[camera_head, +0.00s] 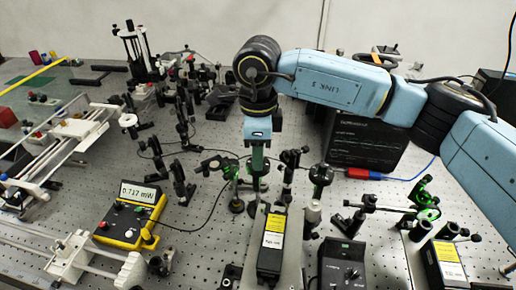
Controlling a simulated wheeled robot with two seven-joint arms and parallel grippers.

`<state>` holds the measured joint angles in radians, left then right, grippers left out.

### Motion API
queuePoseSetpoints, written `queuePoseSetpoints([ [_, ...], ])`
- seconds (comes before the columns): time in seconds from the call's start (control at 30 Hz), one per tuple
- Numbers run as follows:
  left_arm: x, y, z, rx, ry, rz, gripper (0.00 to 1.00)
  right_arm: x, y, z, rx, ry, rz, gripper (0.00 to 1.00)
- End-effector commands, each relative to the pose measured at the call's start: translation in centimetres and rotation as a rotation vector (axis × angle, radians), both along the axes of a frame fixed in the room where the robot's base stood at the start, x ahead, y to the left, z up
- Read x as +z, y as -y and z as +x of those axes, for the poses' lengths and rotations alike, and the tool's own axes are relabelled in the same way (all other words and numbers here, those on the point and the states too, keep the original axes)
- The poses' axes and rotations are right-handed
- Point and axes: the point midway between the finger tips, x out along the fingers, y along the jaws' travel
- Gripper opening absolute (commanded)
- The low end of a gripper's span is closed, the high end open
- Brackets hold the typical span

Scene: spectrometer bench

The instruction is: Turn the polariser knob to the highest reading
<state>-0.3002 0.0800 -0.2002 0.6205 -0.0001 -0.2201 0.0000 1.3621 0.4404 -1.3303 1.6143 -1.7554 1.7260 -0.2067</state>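The yellow power meter (118,228) stands at the lower left, and its white display (139,194) appears to read 0.717 mW. My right arm comes in from the right, and my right gripper (257,165) points straight down over the optics near the middle of the bench. Its fingers reach green-tinted optic mounts there. The polariser knob cannot be made out; the gripper and the mounts around it may hide it. I cannot tell whether the fingers are apart or closed on something. My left gripper is not in view.
Many black posts and mounts crowd the perforated bench. A black laser box with a yellow label (271,245) stands in front of the gripper. A large black box (365,145) stands behind my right arm. White rails (62,140) line the left side. Cables cross the bench.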

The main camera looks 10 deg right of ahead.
Motion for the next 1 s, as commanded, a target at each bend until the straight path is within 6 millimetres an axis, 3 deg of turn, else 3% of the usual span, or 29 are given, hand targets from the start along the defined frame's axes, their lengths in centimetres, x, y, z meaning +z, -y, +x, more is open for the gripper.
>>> queuePoseSetpoints([
  [0.17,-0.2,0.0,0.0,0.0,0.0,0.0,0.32,1.4,0.0,0.1,0.0,0.002,0.001,0.39],
  [0.5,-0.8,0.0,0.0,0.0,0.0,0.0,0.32,8.8,0.0,0.0,0.0,0.004,0.001,0.39],
  [0.7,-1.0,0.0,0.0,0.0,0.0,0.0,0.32,12.1,0.0,0.1,0.0,0.003,0.001,0.39],
  [1.0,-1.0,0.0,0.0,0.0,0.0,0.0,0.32,13.4,0.0,0.0,0.001,0.0,0.0,0.39],
])
